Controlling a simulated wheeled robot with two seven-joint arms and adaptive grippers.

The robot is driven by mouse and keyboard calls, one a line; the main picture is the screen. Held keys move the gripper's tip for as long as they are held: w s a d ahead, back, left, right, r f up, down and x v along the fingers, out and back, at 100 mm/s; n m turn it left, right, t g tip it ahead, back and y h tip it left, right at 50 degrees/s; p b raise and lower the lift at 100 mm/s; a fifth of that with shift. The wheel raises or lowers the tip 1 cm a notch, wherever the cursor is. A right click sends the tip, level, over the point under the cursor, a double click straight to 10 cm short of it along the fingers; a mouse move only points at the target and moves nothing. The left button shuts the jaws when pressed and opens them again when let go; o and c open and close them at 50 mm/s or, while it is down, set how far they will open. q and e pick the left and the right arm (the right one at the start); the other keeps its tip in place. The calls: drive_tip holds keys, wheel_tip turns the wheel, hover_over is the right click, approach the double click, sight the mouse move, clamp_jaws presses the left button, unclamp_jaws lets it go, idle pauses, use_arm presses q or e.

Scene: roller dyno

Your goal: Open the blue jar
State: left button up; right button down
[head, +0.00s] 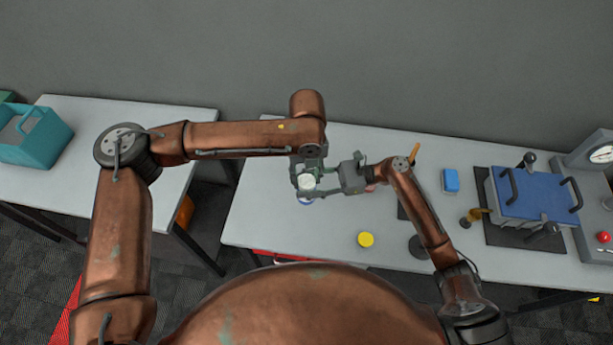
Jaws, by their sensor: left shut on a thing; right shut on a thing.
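The blue jar (305,201) is near the left end of the middle table, mostly hidden by my grippers. Only a small blue part shows below a pale round top, which looks like its white lid (306,182). My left gripper (304,179) reaches down from above and is shut at the lid. My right gripper (312,189) comes in level from the right and is shut around the jar, just below the left one. The exact finger contacts are too small to make out, and I cannot tell whether the lid is apart from the jar.
A yellow round lid or jar (365,240) lies near the table's front edge. To the right are a blue block (451,180), a blue-topped box with black handles (535,193) and a dial scale (600,153). A teal bin (38,139) stands on the left table. A gap separates the tables.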

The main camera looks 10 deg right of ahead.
use_arm(q)
drive_tip(key=n, duration=0.2)
drive_tip(key=shift+n, duration=0.4)
drive_tip(key=o, duration=1.3)
